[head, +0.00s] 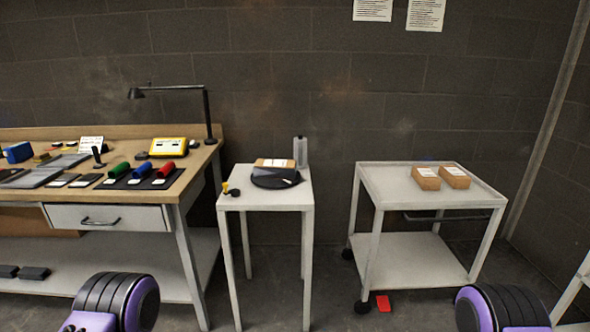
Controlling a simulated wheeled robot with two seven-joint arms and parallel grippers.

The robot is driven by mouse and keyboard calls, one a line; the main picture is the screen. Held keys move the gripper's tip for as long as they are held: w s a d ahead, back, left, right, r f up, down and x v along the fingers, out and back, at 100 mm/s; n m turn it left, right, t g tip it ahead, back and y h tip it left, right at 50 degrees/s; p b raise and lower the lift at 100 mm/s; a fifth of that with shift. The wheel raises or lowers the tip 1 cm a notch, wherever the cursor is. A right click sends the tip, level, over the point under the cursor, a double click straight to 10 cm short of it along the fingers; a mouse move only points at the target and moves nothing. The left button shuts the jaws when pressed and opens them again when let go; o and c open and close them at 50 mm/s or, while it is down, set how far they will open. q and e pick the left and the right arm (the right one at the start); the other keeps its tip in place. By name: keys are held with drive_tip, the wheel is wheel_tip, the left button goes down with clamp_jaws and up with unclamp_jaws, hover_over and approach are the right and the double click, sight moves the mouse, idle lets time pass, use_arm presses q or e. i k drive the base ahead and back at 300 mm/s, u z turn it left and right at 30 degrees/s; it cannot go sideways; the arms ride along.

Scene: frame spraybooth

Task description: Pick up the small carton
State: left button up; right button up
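Two small brown cartons with white labels lie side by side on the top shelf of the white trolley (380,185) at the right: a left carton (426,182) and a right carton (455,180). Another brown box-like item with a white label (273,163) sits on a dark round piece (262,182) on the narrow white stand (290,198) in the middle. I cannot tell which of these is the small carton meant. Only purple and black parts of my two arms show at the bottom edge. Neither gripper is in view.
A workbench (190,180) with a lamp (207,110), coloured rollers and a yellow device (168,147) stands at the left. A grey bottle-like item (300,151) stands on the narrow stand. A red piece (383,303) lies on the floor by the trolley. Floor between stand and trolley is clear.

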sight(263, 168)
drive_tip(key=z, duration=0.45)
drive_tip(key=i, duration=0.85)
drive_tip(key=z, duration=0.1)
